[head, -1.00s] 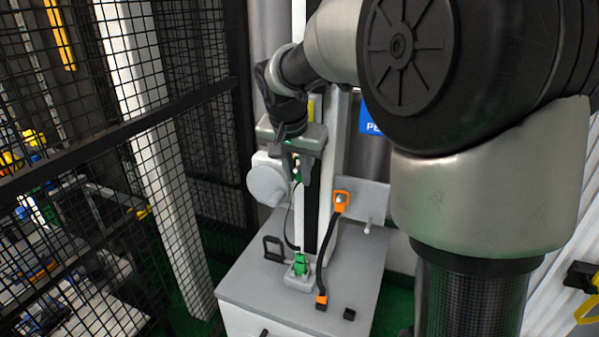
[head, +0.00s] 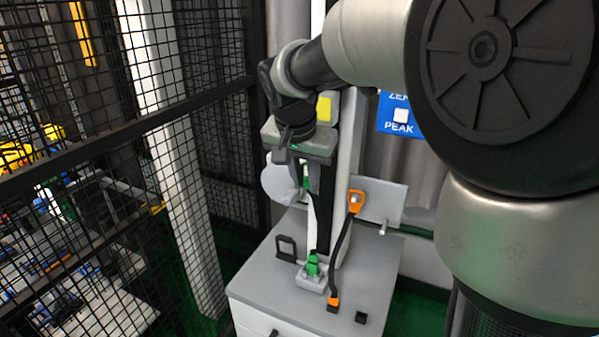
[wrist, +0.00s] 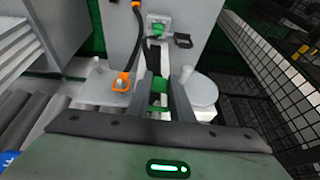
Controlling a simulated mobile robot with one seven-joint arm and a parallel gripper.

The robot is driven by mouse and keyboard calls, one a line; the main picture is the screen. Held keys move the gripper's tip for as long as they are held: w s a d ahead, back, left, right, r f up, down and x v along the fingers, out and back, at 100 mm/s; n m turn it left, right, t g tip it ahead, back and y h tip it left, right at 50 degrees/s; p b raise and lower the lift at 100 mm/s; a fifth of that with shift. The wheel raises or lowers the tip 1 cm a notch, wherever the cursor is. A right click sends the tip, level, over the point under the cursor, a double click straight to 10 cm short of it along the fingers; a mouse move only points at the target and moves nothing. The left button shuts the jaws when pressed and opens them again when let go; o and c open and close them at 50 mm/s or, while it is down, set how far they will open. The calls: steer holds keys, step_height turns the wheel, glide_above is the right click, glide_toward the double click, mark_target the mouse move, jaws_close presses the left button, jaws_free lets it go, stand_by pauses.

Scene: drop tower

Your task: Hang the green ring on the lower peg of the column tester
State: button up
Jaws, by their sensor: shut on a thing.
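My gripper (head: 307,188) is shut on the green ring (head: 306,182), in front of the column of the tester. In the wrist view, green (wrist: 158,98) shows between the two fingers; the ring's full outline is hidden. A dark cord runs down from it to a green block (head: 312,265) on the tester's grey base (head: 265,285). The grey plate (head: 390,203) right of the column carries two pegs. An orange ring (head: 356,203) hangs around the upper one. The lower peg (head: 383,228), short and pale, is bare and stands to the right of my gripper, apart from it.
A black cord (head: 342,255) runs from the orange ring to an orange plug (head: 333,303) on the base. A black handle (head: 286,248) and a small black block (head: 361,317) are on the base. A mesh fence (head: 190,120) stands left. A round pale disc (wrist: 201,90) is beside the fingers.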

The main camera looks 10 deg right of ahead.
steer(key=shift+s+a, duration=0.15)
steer(key=shift+s, duration=0.15)
